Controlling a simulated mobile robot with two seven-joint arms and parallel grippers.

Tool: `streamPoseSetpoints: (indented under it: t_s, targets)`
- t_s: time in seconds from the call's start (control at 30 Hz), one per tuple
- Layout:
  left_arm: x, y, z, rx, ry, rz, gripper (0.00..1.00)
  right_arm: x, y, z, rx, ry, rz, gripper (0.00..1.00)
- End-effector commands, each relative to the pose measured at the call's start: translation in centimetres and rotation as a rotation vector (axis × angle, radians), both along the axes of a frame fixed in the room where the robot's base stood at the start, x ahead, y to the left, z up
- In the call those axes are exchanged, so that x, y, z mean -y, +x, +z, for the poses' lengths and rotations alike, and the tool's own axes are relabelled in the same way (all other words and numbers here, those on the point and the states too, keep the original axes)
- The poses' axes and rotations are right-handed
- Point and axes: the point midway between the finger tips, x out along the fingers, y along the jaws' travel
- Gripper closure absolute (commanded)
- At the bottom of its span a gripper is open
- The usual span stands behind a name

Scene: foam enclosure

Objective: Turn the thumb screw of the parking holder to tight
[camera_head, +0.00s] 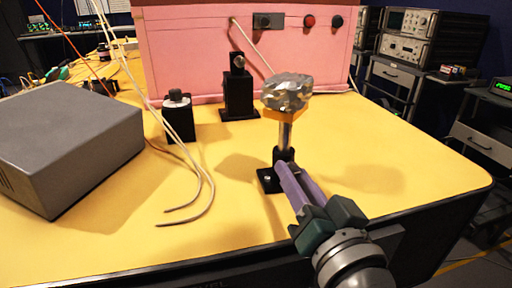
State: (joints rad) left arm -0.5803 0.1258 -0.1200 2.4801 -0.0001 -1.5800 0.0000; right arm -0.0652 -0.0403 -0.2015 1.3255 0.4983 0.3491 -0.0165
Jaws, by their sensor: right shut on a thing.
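A black post holder (268,181) stands upright near the front of the yellow table; I take it as the parking holder. A silver post (285,137) rises out of it, topped by an orange piece (285,116) and a crumpled foil-like lump (287,92). My right gripper (286,170) reaches in from the lower right, its purple fingers closed at the holder's upper side. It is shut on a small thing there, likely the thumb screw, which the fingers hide. The screw's turn cannot be seen. My left gripper is not in view.
A grey box (70,145) stands at left. Two loose cable ends (203,178) lie on the yellow table (420,165). Behind are a small black knobbed block (178,118), a taller black stand (238,92) and a pink foam enclosure (200,50). The right side of the table is clear.

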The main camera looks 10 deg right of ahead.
Motion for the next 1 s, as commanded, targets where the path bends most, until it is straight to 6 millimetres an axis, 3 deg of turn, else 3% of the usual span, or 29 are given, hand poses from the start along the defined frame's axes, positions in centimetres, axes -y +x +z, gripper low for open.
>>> streamPoseSetpoints:
  t_s: [0.5,1.0]
  targets:
    - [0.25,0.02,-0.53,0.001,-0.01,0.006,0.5,-0.01,0.01,0.08,-0.01,0.412,0.0,1.0]
    - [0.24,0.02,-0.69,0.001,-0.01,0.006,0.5,-0.01,0.01,0.14,-0.015,0.546,0.0,1.0]
